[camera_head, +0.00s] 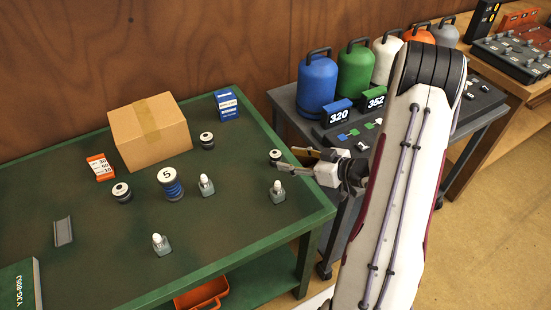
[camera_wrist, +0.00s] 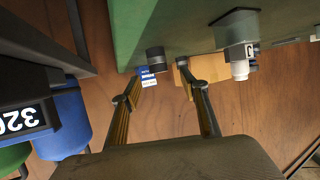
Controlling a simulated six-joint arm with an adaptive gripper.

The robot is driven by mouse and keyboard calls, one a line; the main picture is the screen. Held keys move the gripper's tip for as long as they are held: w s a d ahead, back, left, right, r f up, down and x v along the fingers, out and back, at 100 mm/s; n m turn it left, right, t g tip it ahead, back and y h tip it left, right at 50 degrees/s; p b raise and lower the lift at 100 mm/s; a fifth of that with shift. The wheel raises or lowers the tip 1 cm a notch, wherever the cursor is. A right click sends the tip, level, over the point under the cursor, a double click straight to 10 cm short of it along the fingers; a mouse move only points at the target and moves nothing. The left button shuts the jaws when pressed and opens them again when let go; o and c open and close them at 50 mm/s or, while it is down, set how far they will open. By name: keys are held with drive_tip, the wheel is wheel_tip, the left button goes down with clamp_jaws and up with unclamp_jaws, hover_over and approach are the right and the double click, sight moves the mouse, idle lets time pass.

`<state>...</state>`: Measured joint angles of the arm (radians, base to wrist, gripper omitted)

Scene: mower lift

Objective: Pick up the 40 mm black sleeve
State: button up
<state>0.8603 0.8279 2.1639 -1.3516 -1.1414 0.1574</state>
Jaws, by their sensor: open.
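Black sleeves with white tops stand on the green table (camera_head: 90,255): one at the left (camera_head: 122,193), one beside the carton (camera_head: 206,141), and one near the right edge (camera_head: 275,156). Their size marks are too small to read, so I cannot tell which is 40 mm. My gripper (camera_head: 281,166) is open beside the right-edge sleeve, level with the table's right side. In the wrist view the same dark sleeve (camera_wrist: 155,55) shows just beyond and between my open fingertips (camera_wrist: 161,73). The fingers hold nothing; I cannot tell whether they touch it.
A blue spool marked 5 (camera_head: 171,184), a cardboard box (camera_head: 152,130) and a blue box (camera_head: 227,104) are on the table. Gas cylinders (camera_head: 318,84) stand on a grey cart.

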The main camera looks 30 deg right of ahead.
sight(277, 155)
drive_tip(key=shift+x, duration=0.95)
drive_tip(key=shift+x, duration=2.6)
drive_tip(key=shift+d+r, duration=0.1)
drive_tip(key=shift+w, duration=0.1)
clamp_jaws()
